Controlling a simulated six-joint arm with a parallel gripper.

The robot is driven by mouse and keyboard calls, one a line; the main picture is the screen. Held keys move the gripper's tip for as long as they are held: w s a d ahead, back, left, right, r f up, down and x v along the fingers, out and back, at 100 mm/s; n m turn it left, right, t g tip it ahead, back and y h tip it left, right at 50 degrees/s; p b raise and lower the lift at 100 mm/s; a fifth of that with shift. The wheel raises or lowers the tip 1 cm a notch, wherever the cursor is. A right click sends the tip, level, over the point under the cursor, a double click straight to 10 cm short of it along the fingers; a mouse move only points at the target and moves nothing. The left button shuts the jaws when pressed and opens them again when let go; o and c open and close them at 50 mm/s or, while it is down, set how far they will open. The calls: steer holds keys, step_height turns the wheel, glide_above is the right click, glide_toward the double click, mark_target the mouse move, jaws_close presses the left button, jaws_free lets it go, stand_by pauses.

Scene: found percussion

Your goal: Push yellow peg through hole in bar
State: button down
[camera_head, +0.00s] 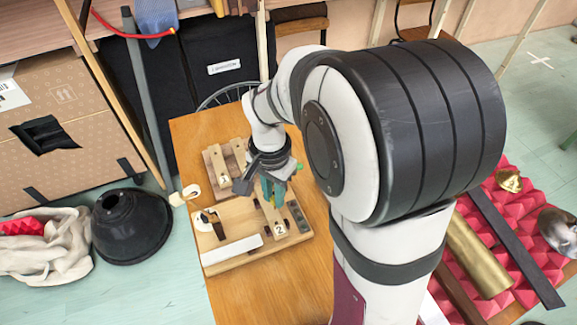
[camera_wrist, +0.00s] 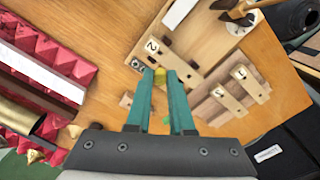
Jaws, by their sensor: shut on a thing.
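My gripper (camera_wrist: 162,84) has teal fingers, shut on the yellow peg (camera_wrist: 160,76), whose end shows between the fingertips in the wrist view. The wooden bar marked 2 (camera_wrist: 152,46) lies just beyond the fingertips. In the head view my gripper (camera_head: 270,190) points down over the bar marked 2 (camera_head: 280,229), which lies on a wooden base board (camera_head: 213,257). The hole, and whether the peg is in it, cannot be made out. The peg cannot be told apart from the fingers in the head view.
A second wooden frame with numbered bars (camera_head: 215,165) stands behind the board. A white strip (camera_head: 231,251) lies on the board's front. The orange table (camera_head: 250,295) is clear in front. Red foam with a brass tube (camera_head: 475,258) lies at the right.

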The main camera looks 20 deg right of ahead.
mark_target(275, 208)
steer(key=shift+f, duration=2.9)
steer(key=shift+f, duration=1.85)
steer(key=c, duration=0.7)
jaws_free()
